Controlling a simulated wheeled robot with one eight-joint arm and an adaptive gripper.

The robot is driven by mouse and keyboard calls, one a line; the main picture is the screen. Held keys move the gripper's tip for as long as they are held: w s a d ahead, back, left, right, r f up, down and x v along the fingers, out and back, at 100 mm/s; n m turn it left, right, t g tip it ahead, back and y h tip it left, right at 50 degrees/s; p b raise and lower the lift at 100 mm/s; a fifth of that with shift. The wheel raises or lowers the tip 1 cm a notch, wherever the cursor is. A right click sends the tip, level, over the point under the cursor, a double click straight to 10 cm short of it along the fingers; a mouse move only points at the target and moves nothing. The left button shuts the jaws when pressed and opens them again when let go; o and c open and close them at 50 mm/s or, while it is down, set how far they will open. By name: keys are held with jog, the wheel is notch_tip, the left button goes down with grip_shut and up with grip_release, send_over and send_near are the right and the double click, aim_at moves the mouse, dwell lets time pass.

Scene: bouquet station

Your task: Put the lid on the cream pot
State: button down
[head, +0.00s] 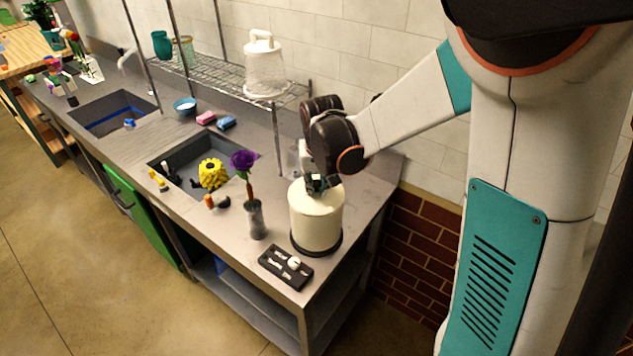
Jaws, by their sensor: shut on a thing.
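The cream pot (316,222) is a tall cream cylinder with a dark band at its foot. It stands upright near the right end of the grey counter. My gripper (319,187) points down at the pot's top and is shut on what looks like the lid's handle. The pale lid (301,191) is at the pot's top, partly covered by my fingers. It blends with the pot, so I cannot tell whether it is fully seated.
A slim vase (256,220) with a purple flower (243,161) stands left of the pot. A dark tray (285,268) with small pale items lies in front. A sink (190,183) is farther left, and a wire shelf (230,85) is behind.

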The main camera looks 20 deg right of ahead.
jog(key=shift+f+b, duration=0.3)
jog(key=shift+b, duration=0.05)
dwell(0.3)
jog(key=c, duration=1.4)
grip_release()
jog(key=v, duration=1.2)
jog(key=shift+s+a, duration=0.1)
jog(key=shift+s, duration=0.1)
